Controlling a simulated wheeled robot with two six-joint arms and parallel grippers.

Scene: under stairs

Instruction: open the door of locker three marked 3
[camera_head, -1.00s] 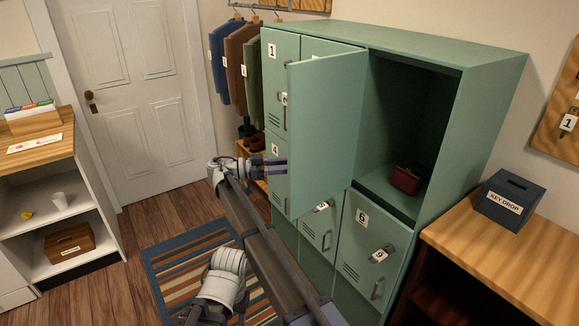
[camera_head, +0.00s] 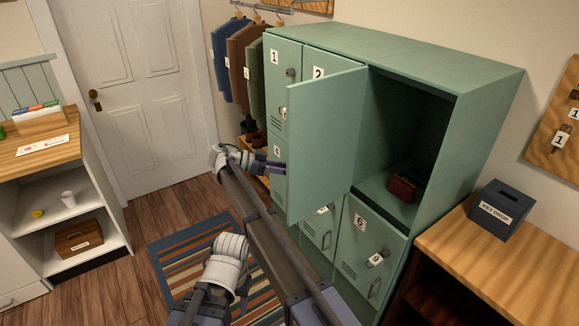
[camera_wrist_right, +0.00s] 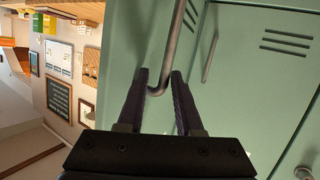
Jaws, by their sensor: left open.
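The green door of locker three (camera_head: 328,140) stands wide open in the head view, swung out to the left in front of the locker marked 2 (camera_head: 318,72). The open compartment (camera_head: 410,130) is dark inside and holds a dark red purse (camera_head: 404,187).
Lockers marked 1 (camera_head: 274,58) and 6 (camera_head: 360,222) are shut. A key drop box (camera_head: 497,210) stands on the wooden table at right. Coats (camera_head: 240,65) hang left of the lockers. A striped rug (camera_head: 185,265) lies on the floor.

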